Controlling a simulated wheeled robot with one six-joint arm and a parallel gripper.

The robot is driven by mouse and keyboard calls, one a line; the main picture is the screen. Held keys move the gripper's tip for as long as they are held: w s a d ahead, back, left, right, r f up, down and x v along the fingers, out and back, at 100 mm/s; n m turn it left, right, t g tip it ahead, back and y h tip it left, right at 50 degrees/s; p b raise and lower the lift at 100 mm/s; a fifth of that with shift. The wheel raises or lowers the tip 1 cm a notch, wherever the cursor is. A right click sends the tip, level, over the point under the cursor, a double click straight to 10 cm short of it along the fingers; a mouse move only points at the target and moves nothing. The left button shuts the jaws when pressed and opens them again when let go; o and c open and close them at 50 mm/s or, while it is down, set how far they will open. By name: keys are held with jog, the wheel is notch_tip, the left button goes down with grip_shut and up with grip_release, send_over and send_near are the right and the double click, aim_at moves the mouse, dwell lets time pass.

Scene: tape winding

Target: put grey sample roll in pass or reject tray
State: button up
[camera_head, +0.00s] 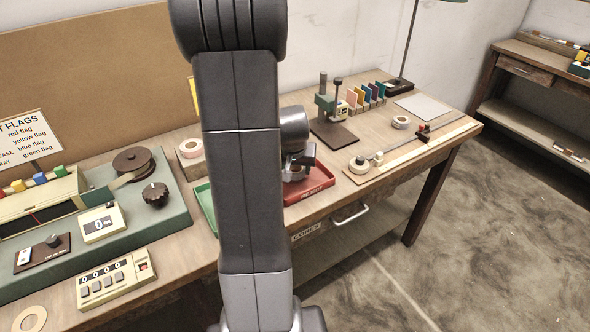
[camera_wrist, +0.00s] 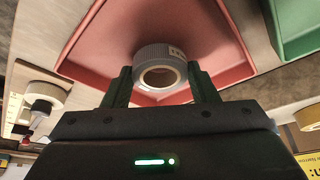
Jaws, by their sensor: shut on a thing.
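The grey sample roll (camera_wrist: 160,66) is between the two fingers of my gripper (camera_wrist: 161,78) in the wrist view, with its hole towards the camera and a small printed label on its rim. My gripper is shut on it. The red tray (camera_wrist: 98,42) lies behind the roll in that view. In the head view my gripper (camera_head: 298,166) is over the red tray (camera_head: 318,184), and the roll is hard to make out there. The green tray (camera_head: 204,202) is left of it, mostly hidden by my arm; it also shows in the wrist view (camera_wrist: 297,32).
A green-based winding machine (camera_head: 170,208) and a counter box (camera_head: 117,280) stand on the left of the bench. Another tape roll (camera_head: 190,148) is behind the trays. A measuring board (camera_head: 410,150), a small press (camera_head: 330,110) and a loose roll (camera_head: 401,122) are at right.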

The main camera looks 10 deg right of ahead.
jog(key=shift+f, duration=0.35)
jog(key=shift+f, duration=0.2)
jog(key=o, duration=1)
jog(key=shift+r, duration=0.1)
jog(key=shift+s+r, duration=0.15)
jog(key=shift+r, duration=0.45)
jog(key=p+v, duration=0.1)
jog(key=v, duration=1)
jog(key=shift+s+a, duration=0.1)
jog(key=shift+f, duration=0.1)
